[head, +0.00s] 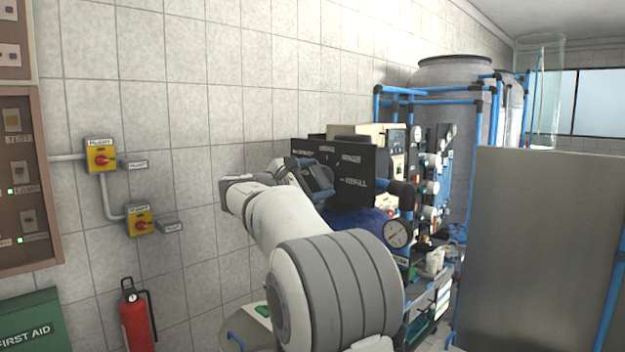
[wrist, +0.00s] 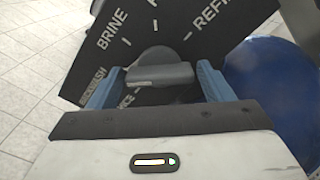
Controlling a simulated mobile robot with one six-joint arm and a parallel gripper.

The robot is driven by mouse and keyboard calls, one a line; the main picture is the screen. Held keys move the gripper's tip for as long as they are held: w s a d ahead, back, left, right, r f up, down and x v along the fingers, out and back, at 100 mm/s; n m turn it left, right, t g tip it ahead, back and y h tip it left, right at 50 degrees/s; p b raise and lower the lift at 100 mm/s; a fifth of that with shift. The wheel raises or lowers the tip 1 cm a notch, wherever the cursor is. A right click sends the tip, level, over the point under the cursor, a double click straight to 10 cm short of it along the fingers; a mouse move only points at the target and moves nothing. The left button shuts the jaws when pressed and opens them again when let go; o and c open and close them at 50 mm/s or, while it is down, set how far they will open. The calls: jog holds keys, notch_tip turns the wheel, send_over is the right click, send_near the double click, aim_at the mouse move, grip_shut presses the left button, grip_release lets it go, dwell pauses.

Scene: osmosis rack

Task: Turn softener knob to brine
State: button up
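The softener knob (wrist: 160,75) is a dark grey bar handle on a black panel (wrist: 172,16), in the middle of the wrist view. Its bar lies nearly level in that picture; I cannot tell which label it points to. The word BRINE shows up and left of the knob, and a partly cut-off REFILL up and right. A label ending in ICE is partly hidden below left. My gripper (wrist: 160,66) is open, its blue fingers on either side of the knob with a gap visible on each side. In the head view the gripper (head: 312,178) is at the panel, the knob hidden.
A blue tank (wrist: 268,75) stands right of my gripper. A pressure gauge (head: 398,234) and blue-piped rack (head: 432,92) are right of the panel. A large grey cabinet (head: 535,240) stands at right. Wall switches (head: 101,157) and a fire extinguisher (head: 137,320) are at left.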

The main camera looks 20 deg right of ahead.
jog(key=shift+f, duration=0.1)
jog(key=c, duration=0.6)
jog(key=shift+f+m+b, duration=0.1)
jog(key=shift+m+b, duration=0.2)
jog(key=shift+b, duration=0.25)
jog(key=shift+f+m+b, duration=0.15)
jog(key=shift+m+b, duration=0.45)
jog(key=shift+b, duration=0.25)
jog(key=m+b, duration=0.2)
jog(key=b, duration=0.1)
jog(key=m+b, duration=0.3)
jog(key=shift+m, duration=0.4)
jog(key=shift+m+b, duration=0.5)
jog(key=shift+m, duration=0.1)
